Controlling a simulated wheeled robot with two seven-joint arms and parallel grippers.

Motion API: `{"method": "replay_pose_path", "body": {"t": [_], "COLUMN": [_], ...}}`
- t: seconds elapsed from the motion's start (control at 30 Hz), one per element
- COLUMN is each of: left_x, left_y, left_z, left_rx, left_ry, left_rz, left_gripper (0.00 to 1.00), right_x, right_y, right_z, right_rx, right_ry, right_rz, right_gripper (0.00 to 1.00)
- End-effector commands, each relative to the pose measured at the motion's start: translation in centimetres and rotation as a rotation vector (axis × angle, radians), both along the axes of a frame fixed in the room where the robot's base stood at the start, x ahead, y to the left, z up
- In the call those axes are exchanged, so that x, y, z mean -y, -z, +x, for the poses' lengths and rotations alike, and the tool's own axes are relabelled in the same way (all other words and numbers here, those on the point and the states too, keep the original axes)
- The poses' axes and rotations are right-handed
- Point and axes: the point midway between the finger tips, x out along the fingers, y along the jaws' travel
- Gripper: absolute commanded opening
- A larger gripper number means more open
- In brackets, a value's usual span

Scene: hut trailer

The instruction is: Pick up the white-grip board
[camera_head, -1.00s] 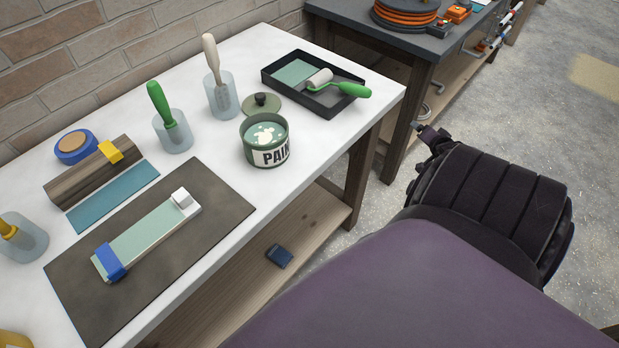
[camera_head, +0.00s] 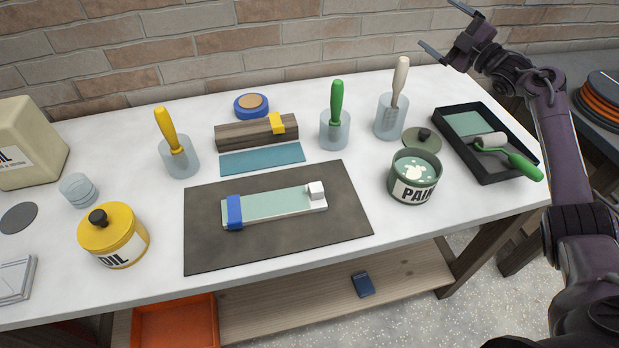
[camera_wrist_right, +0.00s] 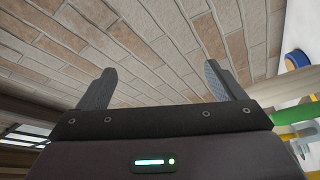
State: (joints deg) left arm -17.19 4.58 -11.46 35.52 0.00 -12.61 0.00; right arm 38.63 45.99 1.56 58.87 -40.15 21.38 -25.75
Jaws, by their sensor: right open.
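The white-grip board (camera_head: 272,205) is a pale green slab with a white block at its right end and a blue band at its left end. It lies flat on a dark mat (camera_head: 345,229) on the white table. My right gripper (camera_head: 435,22) is open and empty, raised in front of the brick wall at the upper right of the head view, well apart from the board. In the right wrist view its two fingers (camera_wrist_right: 158,80) stand wide apart before bricks. My left gripper is not in view.
Behind the mat are a blue-green sheet (camera_head: 262,158), a dark wooden block (camera_head: 240,133) and brushes in clear cups. To the right stand a paint can (camera_head: 414,178) and a roller tray (camera_head: 484,125). To the left stands a yellow oil can (camera_head: 120,235).

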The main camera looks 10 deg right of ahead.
Motion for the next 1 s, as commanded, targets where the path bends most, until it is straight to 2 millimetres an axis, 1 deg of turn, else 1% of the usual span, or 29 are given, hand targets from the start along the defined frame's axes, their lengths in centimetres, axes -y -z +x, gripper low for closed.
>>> {"method": "replay_pose_path", "body": {"t": [0.03, 0.07, 0.1, 0.17, 0.2, 0.27, 0.3, 0.4, 0.5, 0.57, 0.6, 0.67, 0.7, 0.77, 0.8, 0.9, 1.0], "left_x": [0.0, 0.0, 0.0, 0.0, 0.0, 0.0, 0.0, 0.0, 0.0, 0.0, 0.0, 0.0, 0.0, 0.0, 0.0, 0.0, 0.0], "left_y": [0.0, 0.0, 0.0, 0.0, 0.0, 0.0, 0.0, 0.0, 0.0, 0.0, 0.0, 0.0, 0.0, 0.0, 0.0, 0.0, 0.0], "left_z": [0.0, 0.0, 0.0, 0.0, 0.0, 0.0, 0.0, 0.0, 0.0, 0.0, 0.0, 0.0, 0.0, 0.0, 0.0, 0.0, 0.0], "left_rx": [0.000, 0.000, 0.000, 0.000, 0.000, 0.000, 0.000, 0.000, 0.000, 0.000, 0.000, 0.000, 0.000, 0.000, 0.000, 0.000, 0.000], "left_ry": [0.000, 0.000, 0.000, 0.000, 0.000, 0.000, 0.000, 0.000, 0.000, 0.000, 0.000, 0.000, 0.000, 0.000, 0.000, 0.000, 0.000], "left_rz": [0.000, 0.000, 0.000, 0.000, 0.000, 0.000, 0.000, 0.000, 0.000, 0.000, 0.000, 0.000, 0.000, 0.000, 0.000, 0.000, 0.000], "left_gripper": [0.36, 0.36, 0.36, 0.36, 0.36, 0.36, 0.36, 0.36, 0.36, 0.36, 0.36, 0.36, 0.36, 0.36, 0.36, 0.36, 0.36], "right_x": [-3.4, -5.4, -8.0, -11.7, -14.1, -17.5, -19.6, -24.2, -27.9, -29.4, -30.1, -30.5, -30.5, -30.1, -29.8, -28.7, -27.9], "right_y": [-1.4, -1.9, -2.4, -3.0, -3.2, -3.4, -3.3, -2.8, -1.6, -0.3, 0.9, 3.4, 5.3, 8.1, 9.8, 13.5, 15.9], "right_z": [0.5, 0.7, 0.8, 0.7, 0.5, -0.1, -0.6, -2.2, -4.2, -5.5, -6.5, -8.0, -9.0, -10.7, -11.7, -14.3, -16.3], "right_rx": [0.057, 0.092, 0.143, 0.226, 0.286, 0.382, 0.448, 0.630, 0.826, 0.936, 1.003, 1.080, 1.126, 1.187, 1.225, 1.315, 1.389], "right_ry": [-0.062, -0.099, -0.147, -0.221, -0.268, -0.340, -0.387, -0.501, -0.614, -0.683, -0.729, -0.804, -0.857, -0.941, -0.996, -1.124, -1.224], "right_rz": [-0.135, -0.220, -0.330, -0.489, -0.592, -0.740, -0.833, -1.053, -1.245, -1.345, -1.409, -1.501, -1.557, -1.631, -1.673, -1.744, -1.780], "right_gripper": [0.89, 0.89, 0.89, 0.89, 0.89, 0.89, 0.89, 0.89, 0.89, 0.89, 0.89, 0.89, 0.89, 0.89, 0.89, 0.89, 0.89]}}
